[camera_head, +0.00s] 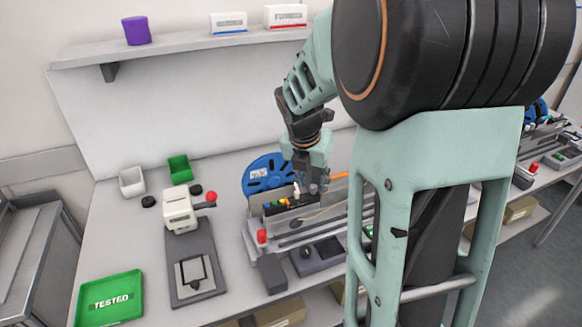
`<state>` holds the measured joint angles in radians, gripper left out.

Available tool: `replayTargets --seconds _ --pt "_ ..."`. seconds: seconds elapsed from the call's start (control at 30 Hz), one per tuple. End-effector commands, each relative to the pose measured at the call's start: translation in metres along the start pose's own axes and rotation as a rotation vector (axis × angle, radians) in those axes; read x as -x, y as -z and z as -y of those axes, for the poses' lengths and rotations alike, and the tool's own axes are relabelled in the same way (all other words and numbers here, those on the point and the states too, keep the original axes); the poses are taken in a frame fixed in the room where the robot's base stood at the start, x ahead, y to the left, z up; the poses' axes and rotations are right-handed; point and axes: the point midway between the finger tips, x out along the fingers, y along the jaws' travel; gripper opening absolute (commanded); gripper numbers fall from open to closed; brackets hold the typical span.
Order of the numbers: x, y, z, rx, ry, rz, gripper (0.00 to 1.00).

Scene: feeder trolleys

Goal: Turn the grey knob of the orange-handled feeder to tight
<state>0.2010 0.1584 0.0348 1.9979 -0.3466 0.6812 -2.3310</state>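A feeder (325,212) lies on the white bench below my gripper. It has a blue reel (256,179) at its left end and a red knob (262,237) at the near left. An orange handle (340,175) shows just right of my gripper, partly hidden by my arm. My gripper (305,186) points down at the top of this feeder, close to a row of small coloured parts. I cannot tell whether it touches anything or how far its fingers are apart. I cannot make out the grey knob for certain; the gripper and arm cover part of the feeder.
A grey device (190,262) with a red-tipped lever stands left of the feeder. A green TESTED tray (109,298) lies at the near left. Small white (131,181) and green (180,168) bins stand behind. A shelf (180,46) overhangs the back. Another trolley is at right.

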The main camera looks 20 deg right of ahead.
Motion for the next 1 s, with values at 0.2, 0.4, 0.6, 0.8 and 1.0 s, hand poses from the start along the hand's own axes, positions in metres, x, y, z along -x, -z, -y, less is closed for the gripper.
replayTargets --seconds 0.2,0.4,0.6,0.8,1.0 --pt "-0.016 0.0 0.0 -0.001 0.0 -0.001 0.32" --pt "-0.017 0.0 0.0 -0.001 -0.001 0.0 0.32" --pt "-0.017 0.0 0.0 -0.001 -0.001 0.0 0.18" --pt "-0.017 0.0 0.0 -0.001 -0.001 0.0 0.0" --pt "-0.016 0.0 -0.001 -0.006 0.001 0.001 0.0"
